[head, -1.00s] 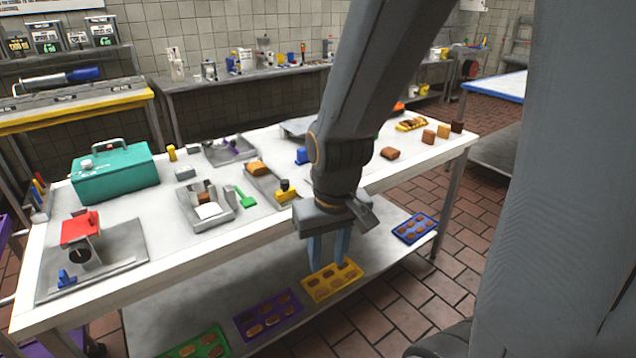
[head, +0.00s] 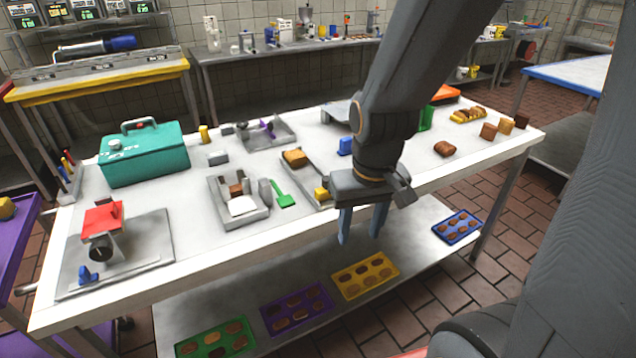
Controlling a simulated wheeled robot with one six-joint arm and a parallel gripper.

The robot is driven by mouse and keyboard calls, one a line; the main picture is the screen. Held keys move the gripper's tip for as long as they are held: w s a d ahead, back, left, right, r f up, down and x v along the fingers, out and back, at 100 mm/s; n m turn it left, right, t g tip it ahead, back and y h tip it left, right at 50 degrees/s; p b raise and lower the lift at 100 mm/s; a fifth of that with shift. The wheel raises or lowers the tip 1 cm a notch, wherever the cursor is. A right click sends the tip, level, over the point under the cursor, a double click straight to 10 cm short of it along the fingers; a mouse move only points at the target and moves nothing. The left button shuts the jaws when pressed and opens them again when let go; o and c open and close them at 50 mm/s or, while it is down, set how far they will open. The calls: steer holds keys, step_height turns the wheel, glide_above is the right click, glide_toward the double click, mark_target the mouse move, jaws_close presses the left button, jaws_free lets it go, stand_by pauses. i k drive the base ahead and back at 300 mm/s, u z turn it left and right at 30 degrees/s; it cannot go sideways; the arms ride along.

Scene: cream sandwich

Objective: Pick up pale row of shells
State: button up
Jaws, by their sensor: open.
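Small oval shells lie in rows in coloured trays on the shelf under the table. The trays are yellow (head: 337,288), purple (head: 267,322), green (head: 251,335) and blue (head: 440,238). The front row in the purple tray (head: 300,315) looks paler than the row behind it. Shells in the other trays are small, and I cannot tell surely which row is meant. My gripper (head: 360,228) points down, open and empty, in front of the table edge. It shows above the yellow tray in the picture, to the right of the purple tray, apart from both.
The white tabletop (head: 165,270) overhangs the shelf (head: 180,310). It carries a teal box (head: 145,160), a red-topped device (head: 103,222), metal trays and brown blocks (head: 488,131). A purple cart (head: 20,225) stands left. Tiled floor (head: 440,290) is open at front right.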

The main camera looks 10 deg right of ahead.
mark_target(295, 158)
steer(key=u, duration=0.1)
steer(key=k, duration=0.45)
steer(key=z, duration=0.7)
steer(key=i, duration=0.7)
steer(key=u, duration=0.4)
steer(key=i, duration=0.7)
steer(key=u, duration=0.7)
